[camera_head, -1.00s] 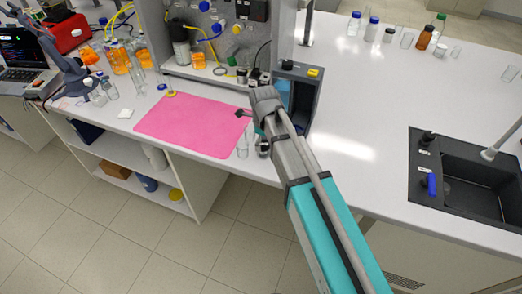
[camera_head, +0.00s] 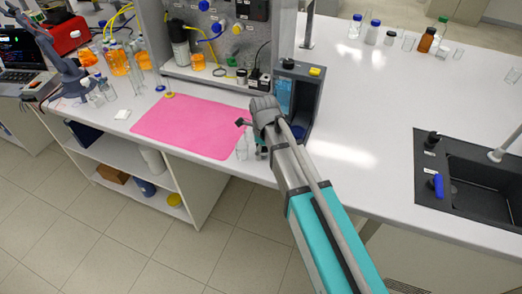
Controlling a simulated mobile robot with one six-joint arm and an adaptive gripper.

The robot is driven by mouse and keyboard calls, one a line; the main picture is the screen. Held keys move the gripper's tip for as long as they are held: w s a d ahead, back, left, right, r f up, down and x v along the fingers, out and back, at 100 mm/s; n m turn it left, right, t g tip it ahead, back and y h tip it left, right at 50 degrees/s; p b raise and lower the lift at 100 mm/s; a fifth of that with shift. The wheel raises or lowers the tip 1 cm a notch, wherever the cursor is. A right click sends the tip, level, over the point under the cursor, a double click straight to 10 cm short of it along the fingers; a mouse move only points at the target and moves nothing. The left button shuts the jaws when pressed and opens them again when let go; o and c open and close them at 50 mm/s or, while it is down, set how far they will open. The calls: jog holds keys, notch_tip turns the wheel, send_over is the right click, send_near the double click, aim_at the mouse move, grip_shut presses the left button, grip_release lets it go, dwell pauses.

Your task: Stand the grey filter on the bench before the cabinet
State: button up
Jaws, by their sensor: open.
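A cylinder with a dark grey upper part and a paler lower part (camera_head: 181,48) stands upright at the left inside the open grey cabinet (camera_head: 215,76); it looks like the grey filter, but it is too small to be sure. My gripper (camera_head: 250,136) is at the end of my arm, over the bench (camera_head: 345,165) by the right edge of the pink mat. It is open, with its jaws partly hidden by my wrist. It is well to the right and in front of the cylinder, and apart from it.
The pink mat (camera_head: 195,126) lies clear before the cabinet. A dark grey unit (camera_head: 312,85) stands behind my wrist. Bottles with orange liquid (camera_head: 118,60) are at left, the black sink (camera_head: 475,180) at right.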

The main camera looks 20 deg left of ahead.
jog(key=c, duration=1.2)
jog(key=shift+c, duration=0.2)
jog(key=shift+r, duration=0.15)
jog(key=shift+r+p, duration=0.95)
jog(key=shift+p, duration=0.1)
jog(key=s+d+r+p, duration=0.8)
jog(key=s+r+p, duration=0.2)
jog(key=s+p, duration=0.1)
jog(key=shift+s+r, duration=0.2)
jog(key=shift+r, duration=0.2)
